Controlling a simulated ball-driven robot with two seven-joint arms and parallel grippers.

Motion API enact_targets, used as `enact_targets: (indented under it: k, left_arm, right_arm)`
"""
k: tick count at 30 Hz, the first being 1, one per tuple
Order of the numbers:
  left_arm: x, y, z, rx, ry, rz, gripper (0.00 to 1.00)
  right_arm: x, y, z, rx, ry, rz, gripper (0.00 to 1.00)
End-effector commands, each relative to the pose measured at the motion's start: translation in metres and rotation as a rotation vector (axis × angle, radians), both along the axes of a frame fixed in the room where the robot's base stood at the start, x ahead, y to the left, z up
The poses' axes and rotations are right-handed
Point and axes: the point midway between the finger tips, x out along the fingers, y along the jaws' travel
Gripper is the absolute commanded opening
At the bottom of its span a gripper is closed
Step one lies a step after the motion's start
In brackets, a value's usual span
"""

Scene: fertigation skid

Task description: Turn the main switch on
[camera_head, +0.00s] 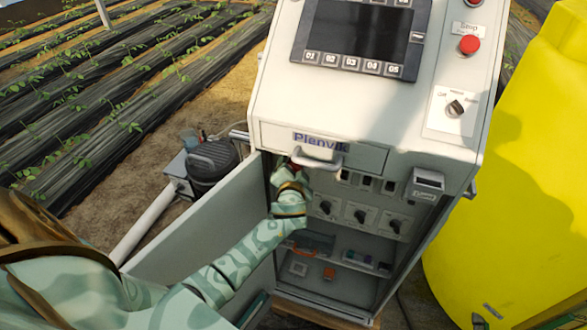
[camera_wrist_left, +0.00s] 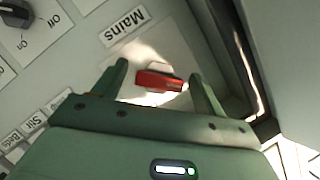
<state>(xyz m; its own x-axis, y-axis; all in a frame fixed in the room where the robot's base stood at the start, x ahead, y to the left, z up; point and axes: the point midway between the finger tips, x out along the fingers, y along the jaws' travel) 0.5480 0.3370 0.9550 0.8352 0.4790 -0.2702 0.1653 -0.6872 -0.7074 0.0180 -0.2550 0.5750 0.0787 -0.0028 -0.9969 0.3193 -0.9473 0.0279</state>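The main switch shows in the left wrist view as a red handle (camera_wrist_left: 160,81) on a pale plate, lying nearly level in the picture, under a "Mains" label (camera_wrist_left: 125,25). My left gripper (camera_wrist_left: 158,70) is open, with one finger on each side of the red handle; I cannot tell whether either finger touches it. In the head view my left gripper (camera_head: 292,178) reaches into the open cabinet (camera_head: 325,285) just under the drawer handle, and hides most of the switch. My right gripper is not in view.
The cabinet door (camera_head: 205,225) stands open beside my left arm. The drawer handle (camera_head: 318,163) is just above the gripper. Several black rotary switches (camera_head: 360,216) sit to its right. A red stop button (camera_head: 469,44) is on the panel above. A yellow tank (camera_head: 520,190) stands at right.

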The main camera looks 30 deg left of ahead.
Motion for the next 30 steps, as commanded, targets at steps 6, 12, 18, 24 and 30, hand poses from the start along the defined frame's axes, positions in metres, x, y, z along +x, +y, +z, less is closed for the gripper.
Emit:
enact_targets:
  k: [6,12,18,24,30]
  left_arm:
    - [0.000,0.000,0.000,0.000,0.000,0.000,0.27]
    - [0.000,0.000,-0.001,0.009,0.003,0.000,0.27]
    - [0.000,0.000,-0.003,0.068,0.016,0.000,0.27]
    - [0.000,0.000,-0.005,0.200,0.049,0.001,0.27]
    - [0.000,0.000,-0.007,0.380,0.093,0.001,0.27]
  right_arm:
    - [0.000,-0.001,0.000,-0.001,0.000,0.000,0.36]
    - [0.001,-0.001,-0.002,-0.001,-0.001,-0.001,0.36]
    - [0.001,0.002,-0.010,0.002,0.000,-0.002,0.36]
    - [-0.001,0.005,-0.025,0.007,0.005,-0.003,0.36]
    - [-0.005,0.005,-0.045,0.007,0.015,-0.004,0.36]
